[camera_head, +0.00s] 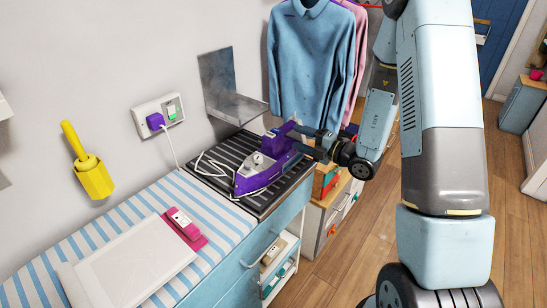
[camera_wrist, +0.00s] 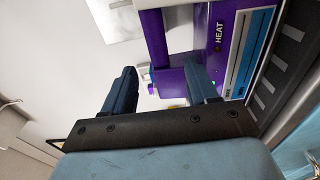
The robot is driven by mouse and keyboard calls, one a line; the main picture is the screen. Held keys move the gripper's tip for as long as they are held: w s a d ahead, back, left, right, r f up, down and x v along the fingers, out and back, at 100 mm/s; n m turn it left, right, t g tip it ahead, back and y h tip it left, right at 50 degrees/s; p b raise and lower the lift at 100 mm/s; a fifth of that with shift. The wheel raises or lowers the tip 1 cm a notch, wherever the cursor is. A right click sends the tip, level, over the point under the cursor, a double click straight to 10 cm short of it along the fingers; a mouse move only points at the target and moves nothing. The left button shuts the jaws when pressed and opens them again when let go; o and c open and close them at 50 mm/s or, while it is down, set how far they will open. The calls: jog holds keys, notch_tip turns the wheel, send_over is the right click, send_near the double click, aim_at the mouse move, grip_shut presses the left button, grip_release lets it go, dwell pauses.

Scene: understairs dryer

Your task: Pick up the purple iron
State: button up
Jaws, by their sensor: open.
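The purple iron (camera_head: 245,181) stands on the dark ribbed rack (camera_head: 222,160) at the end of the striped board, with a white cord around it. My gripper (camera_head: 299,139) reaches in from the right, its fingers at the iron's handle end. In the wrist view, the iron's purple body (camera_wrist: 219,60), marked HEAT, is close beyond the fingers. My gripper (camera_wrist: 160,85) is open there, and the right finger overlaps the purple part in the picture. I cannot tell whether the fingers touch the handle or stand around it.
A metal wall bracket (camera_head: 228,92) and a hanging blue shirt (camera_head: 310,62) are behind the iron. A purple plug (camera_head: 155,121) sits in the wall socket. Floor (camera_head: 370,245) shows at right.

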jog(key=shift+x, duration=4.85)
jog(key=shift+w+d, duration=0.15)
jog(key=shift+d, duration=0.05)
grip_shut()
